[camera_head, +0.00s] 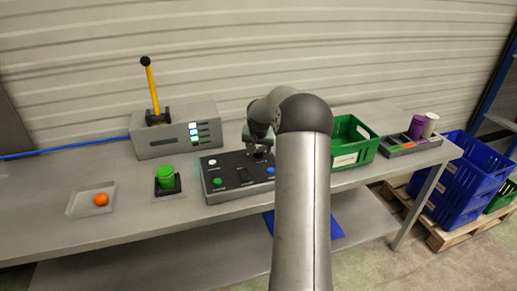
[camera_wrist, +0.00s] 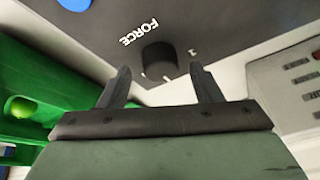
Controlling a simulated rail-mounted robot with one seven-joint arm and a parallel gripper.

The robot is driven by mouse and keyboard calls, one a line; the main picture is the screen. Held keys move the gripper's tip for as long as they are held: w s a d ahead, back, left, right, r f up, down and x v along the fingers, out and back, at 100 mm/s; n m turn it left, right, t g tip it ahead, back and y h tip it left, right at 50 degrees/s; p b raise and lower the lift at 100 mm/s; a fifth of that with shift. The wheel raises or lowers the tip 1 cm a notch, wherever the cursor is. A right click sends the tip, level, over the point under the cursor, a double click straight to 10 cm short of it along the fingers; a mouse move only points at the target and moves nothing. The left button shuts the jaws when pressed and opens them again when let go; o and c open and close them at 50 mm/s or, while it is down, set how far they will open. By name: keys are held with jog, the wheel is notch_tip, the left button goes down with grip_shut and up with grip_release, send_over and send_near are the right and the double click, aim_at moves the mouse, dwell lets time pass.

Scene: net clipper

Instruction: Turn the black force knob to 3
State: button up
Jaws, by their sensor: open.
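The black force knob (camera_wrist: 159,60) is in the wrist view, on the dark control panel (camera_wrist: 205,22), with the white word FORCE beside it. A white 1 is printed to its right. My gripper (camera_wrist: 160,80) is open, its two dark fingers apart, one to each side of the knob in the picture. I cannot tell whether either finger touches it. In the head view my gripper (camera_head: 260,152) is over the back right part of the panel (camera_head: 236,194), and my arm hides part of the panel's right end. The knob cannot be made out there.
The panel also carries a green button (camera_head: 218,181), a white button (camera_head: 212,162) and a blue button (camera_head: 270,170). A grey box with a yellow lever (camera_head: 152,90) stands behind left. A green crate (camera_head: 352,150) is close on the right.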

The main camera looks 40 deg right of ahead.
jog(key=shift+w+d+f, duration=0.15)
jog(key=shift+f, duration=0.4)
jog(key=c, duration=1)
